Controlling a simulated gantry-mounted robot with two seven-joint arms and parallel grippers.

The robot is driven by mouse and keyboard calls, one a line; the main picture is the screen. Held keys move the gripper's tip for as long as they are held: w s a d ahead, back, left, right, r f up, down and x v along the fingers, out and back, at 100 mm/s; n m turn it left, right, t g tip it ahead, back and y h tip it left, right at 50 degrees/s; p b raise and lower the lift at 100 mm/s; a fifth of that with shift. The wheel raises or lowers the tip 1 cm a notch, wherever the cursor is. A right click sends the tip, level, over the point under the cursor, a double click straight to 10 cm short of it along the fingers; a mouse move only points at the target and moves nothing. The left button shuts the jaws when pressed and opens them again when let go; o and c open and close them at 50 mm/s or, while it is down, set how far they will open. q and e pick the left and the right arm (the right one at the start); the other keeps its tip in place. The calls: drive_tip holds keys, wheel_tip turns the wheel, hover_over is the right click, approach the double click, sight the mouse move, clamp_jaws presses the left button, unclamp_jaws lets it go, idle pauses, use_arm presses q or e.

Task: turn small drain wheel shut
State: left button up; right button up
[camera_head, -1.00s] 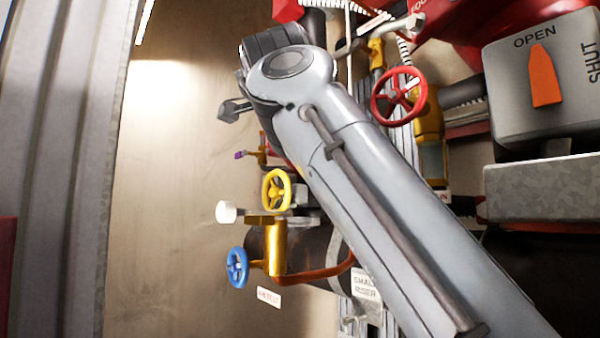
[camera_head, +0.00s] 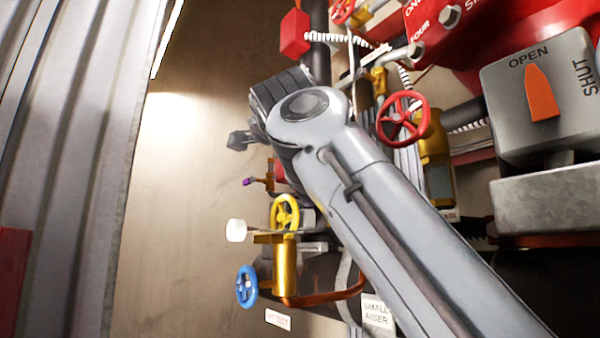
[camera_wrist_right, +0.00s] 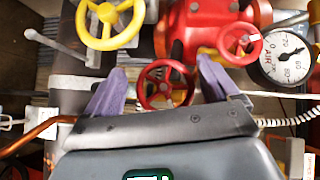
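In the right wrist view a small red wheel (camera_wrist_right: 165,84) sits between the spread purple fingers of my right gripper (camera_wrist_right: 160,66). The gripper is open, one finger on each side of the wheel; I cannot tell whether they touch it. In the head view my right arm crosses from the lower right, and its gripper (camera_head: 240,140) shows only partly beyond the wrist. A yellow wheel (camera_head: 285,213) and a blue wheel (camera_head: 246,286) are below it, near a "small riser" label (camera_head: 376,313). No label shows which wheel is the drain. My left gripper is out of view.
A larger red wheel (camera_head: 403,118) is right of my forearm. A grey open/shut box (camera_head: 540,90) stands at the right. In the wrist view a yellow wheel (camera_wrist_right: 110,22), another red wheel (camera_wrist_right: 239,43) and a gauge (camera_wrist_right: 285,60) crowd the top. Corrugated metal (camera_head: 70,150) lines the left.

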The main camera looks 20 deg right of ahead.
drive_tip(key=shift+s+r, duration=0.15)
drive_tip(key=shift+s, duration=0.1)
drive_tip(key=b+v, duration=0.3)
drive_tip(key=v, duration=0.7)
drive_tip(key=shift+s+a, duration=0.2)
drive_tip(key=shift+s, duration=0.05)
